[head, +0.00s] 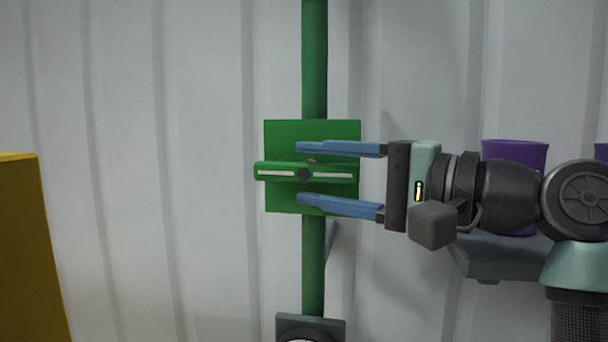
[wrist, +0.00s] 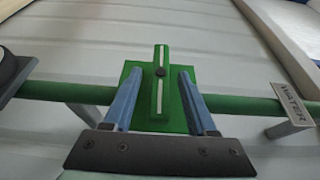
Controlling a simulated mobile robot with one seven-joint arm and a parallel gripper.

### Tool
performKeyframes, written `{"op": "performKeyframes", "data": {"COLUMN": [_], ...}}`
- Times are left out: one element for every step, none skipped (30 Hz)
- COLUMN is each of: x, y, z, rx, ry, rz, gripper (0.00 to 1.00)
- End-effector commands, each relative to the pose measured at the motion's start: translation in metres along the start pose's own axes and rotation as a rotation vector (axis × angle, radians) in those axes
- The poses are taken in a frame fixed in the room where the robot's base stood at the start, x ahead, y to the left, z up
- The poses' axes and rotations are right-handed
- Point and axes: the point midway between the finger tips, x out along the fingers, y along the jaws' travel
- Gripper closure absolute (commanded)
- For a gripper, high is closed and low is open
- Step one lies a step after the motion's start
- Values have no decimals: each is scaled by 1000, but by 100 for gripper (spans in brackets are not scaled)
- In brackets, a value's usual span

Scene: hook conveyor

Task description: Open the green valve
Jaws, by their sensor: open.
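The green valve has a square green plate (head: 282,133) on a vertical green pipe (head: 315,60). Its bar handle (head: 275,172) has a white stripe and a dark centre knob, and lies about level, across the pipe. My gripper (head: 298,172) is open, with one blue finger above the handle and one below it. In the wrist view the handle (wrist: 161,85) stands between the two fingertips (wrist: 160,72), with a gap on each side. The pipe (wrist: 70,93) runs sideways there. Whether a finger touches the plate cannot be told.
A gauge (head: 310,328) sits low on the pipe. A purple cup (head: 514,150) stands on a grey shelf (head: 495,258) behind my arm. A yellow block (head: 30,250) is at the left. A WATER sign (wrist: 295,103) is by the pipe. The wall left of the valve is clear.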

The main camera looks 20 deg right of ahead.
Motion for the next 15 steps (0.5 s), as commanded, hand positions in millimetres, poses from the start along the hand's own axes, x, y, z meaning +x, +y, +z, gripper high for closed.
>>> {"op": "performKeyframes", "data": {"x": [7, 10, 14, 16, 18, 20, 21, 21, 22, 22, 22, 22, 22, 22, 22], "y": [0, 0, 0, 0, 0, 0, 0, 0, 0, 0, 0, 0, 0, 0, 0], "z": [0, 0, 0, 0, 0, 0, 0, 0, 0, 0, 0, 0, 0, 0, 0], "rx": [0, 0, 0, 0, 0, -1, -1, -1, -1, -1, -1, -1, -1, -1, -1], "ry": [-2, -2, 0, 0, 0, 0, 0, 1, 1, 1, 1, 1, 1, 1, 1], "rz": [1, 1, 1, 0, 0, 0, 1, 1, 1, 1, 0, 0, 0, 0, 0], "gripper": [43, 43, 43, 43, 43, 43, 43, 43, 43, 43, 43, 43, 43, 43, 43]}}
